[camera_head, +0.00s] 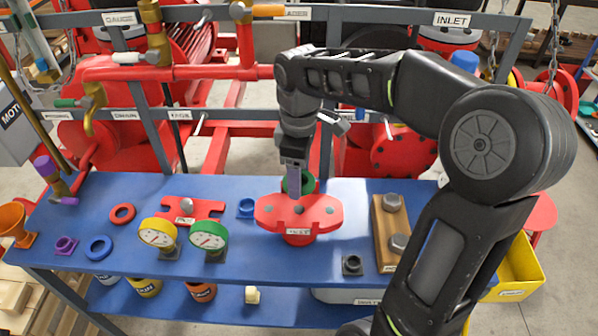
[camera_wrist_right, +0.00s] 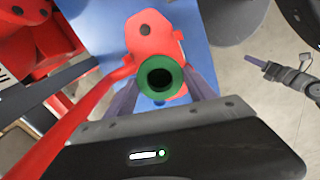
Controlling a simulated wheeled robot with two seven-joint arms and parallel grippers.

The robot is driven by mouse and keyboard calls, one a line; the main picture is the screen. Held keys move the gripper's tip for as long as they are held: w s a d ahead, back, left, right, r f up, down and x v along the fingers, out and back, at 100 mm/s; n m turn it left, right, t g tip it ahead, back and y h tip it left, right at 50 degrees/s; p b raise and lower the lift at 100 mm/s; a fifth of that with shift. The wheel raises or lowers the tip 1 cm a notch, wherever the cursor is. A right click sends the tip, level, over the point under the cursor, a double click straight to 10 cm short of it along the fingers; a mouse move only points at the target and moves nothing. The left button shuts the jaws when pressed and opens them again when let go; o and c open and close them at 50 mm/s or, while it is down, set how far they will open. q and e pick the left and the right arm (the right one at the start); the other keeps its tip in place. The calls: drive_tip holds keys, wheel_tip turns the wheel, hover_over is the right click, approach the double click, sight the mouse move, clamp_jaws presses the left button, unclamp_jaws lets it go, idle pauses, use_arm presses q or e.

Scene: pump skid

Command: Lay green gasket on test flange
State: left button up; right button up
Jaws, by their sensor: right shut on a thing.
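The green gasket (camera_head: 308,184) is a ring held between the fingers of my right gripper (camera_head: 293,180), which points down from above. In the right wrist view the green gasket (camera_wrist_right: 144,80) shows as a ring with a dark hole between the two fingertips (camera_wrist_right: 161,88). The red test flange (camera_head: 325,210) stands on the blue bench directly below and in front. It also shows behind the gasket in the right wrist view (camera_wrist_right: 150,40). Whether the gasket touches the flange is unclear. A gripper, likely my left (camera_wrist_right: 255,62), shows at the right wrist view's edge, away from the bench; its finger opening is unclear.
The blue bench (camera_head: 100,210) carries two gauges, yellow (camera_head: 157,234) and green (camera_head: 208,237), left of the flange, plus loose rings (camera_head: 99,248). A wooden block with bolts (camera_head: 385,235) stands right. Red pipes (camera_head: 225,72) run behind.

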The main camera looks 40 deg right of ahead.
drive_tip(key=b, duration=0.3)
hover_over(299, 209)
drive_tip(key=shift+s+f, duration=0.1)
drive_tip(key=shift+f, duration=2.05)
drive_tip(key=shift+f+b, duration=1.4)
drive_tip(key=shift+f, duration=0.8)
drive_tip(key=o, duration=1.4)
drive_tip(key=shift+o, duration=0.2)
drive_tip(key=shift+r, duration=0.15)
wheel_tip(299, 209, up, 8)
drive_tip(key=shift+f, duration=0.2)
